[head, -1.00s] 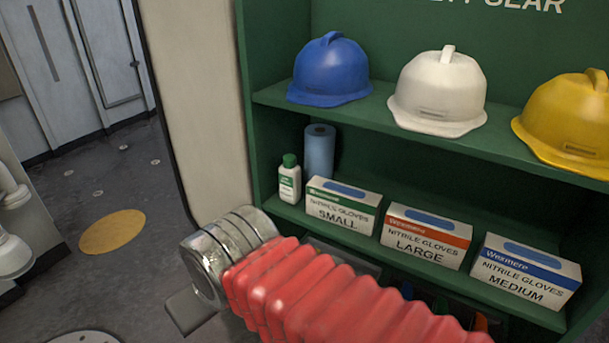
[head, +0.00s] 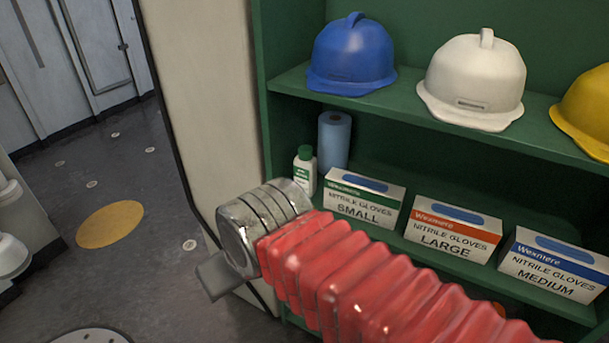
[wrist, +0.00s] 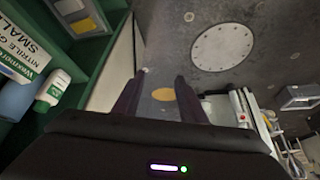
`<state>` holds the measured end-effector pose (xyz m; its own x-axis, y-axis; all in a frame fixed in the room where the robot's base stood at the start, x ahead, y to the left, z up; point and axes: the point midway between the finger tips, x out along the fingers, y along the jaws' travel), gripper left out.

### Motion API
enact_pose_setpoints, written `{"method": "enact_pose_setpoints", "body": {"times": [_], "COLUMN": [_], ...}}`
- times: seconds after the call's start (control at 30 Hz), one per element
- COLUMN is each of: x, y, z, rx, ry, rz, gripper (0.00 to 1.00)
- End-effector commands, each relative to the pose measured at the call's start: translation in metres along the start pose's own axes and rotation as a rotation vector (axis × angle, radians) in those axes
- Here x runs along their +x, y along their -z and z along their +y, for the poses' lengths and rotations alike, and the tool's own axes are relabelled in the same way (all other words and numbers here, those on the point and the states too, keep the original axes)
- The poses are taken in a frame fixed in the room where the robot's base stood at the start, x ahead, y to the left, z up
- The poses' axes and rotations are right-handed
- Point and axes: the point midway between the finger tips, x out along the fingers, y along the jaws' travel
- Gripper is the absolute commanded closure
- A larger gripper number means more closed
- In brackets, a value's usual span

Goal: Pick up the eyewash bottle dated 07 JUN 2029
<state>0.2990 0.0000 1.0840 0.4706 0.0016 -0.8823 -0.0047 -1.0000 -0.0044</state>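A small white bottle with a green cap and green label (head: 305,173) stands upright on the lower green shelf, at its left end. Its date is too small to read. It also shows at the left of the wrist view (wrist: 50,92). My gripper (head: 218,276) is in front of the cabinet, lower left of the bottle in the head view. In the wrist view my gripper (wrist: 160,78) has its two dark fingers apart with nothing between them. It points at the floor, with the bottle off to its left.
A blue roll (head: 334,140) stands behind the bottle. Glove boxes marked small (head: 364,200), large (head: 452,230) and medium (head: 553,265) fill the shelf to the right. Blue (head: 350,55), white (head: 473,82) and yellow (head: 585,110) helmets sit above. A pale wall edge (head: 195,110) borders the cabinet's left.

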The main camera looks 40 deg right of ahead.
Motion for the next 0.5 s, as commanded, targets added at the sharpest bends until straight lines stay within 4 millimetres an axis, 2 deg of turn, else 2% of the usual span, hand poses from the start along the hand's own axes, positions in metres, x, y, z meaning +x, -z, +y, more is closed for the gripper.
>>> {"method": "enact_pose_setpoints", "body": {"times": [0.17,0.23,0.5], "x": [0.005,0.009,0.03], "y": [0.002,0.004,0.022], "z": [0.003,0.011,0.027], "rx": [0.104,0.192,0.681], "ry": [0.018,0.032,0.131], "rz": [-0.033,-0.059,-0.176], "gripper": [0.49,0.46,0.46]}}
